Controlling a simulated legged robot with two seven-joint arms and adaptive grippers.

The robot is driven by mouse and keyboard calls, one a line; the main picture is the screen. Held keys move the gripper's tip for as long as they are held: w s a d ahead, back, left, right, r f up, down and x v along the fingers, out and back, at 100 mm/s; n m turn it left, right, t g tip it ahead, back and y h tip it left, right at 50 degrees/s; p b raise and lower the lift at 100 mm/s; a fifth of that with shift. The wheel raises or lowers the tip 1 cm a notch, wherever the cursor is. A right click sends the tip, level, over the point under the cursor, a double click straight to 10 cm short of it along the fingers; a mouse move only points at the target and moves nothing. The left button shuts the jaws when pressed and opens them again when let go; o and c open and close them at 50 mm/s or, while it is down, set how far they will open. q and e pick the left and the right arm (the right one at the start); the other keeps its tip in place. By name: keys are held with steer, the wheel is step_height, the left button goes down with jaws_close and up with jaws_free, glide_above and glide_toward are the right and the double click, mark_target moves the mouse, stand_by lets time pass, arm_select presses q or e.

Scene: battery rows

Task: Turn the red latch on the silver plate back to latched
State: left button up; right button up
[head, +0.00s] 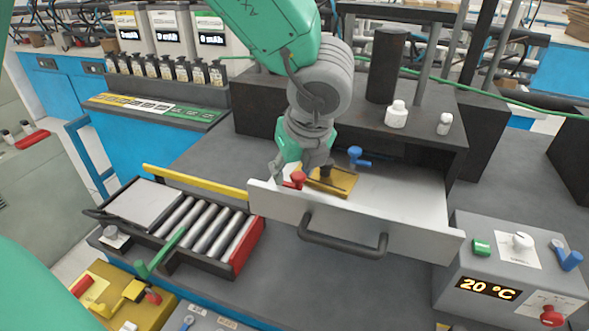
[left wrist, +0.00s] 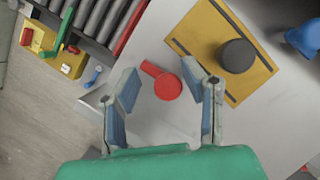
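The red latch (head: 298,180) sits on the light silver plate (head: 395,190) inside the pulled-out drawer, just behind its front wall. In the left wrist view the red latch (left wrist: 168,87) has a round knob with a short arm pointing up-left. My left gripper (head: 304,168) is over it, pointing down. In the left wrist view its fingers (left wrist: 161,72) are apart, one on each side of the latch, with gaps showing. Whether they touch it at any point I cannot tell. My right gripper is not in view.
A yellow plate (left wrist: 200,42) with a dark round knob (left wrist: 237,56) lies beside the latch. A blue latch (head: 356,157) stands further back. The drawer's dark handle (head: 340,240) sticks out in front. A battery tray (head: 250,245) is at left, a temperature box (head: 510,265) at right.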

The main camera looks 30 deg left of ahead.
arm_select(q)
steer(key=shift+d+r, duration=0.1)
steer(key=shift+d, duration=0.15)
jaws_close()
steer(key=shift+d+r, duration=0.1)
steer(key=shift+d, duration=0.25)
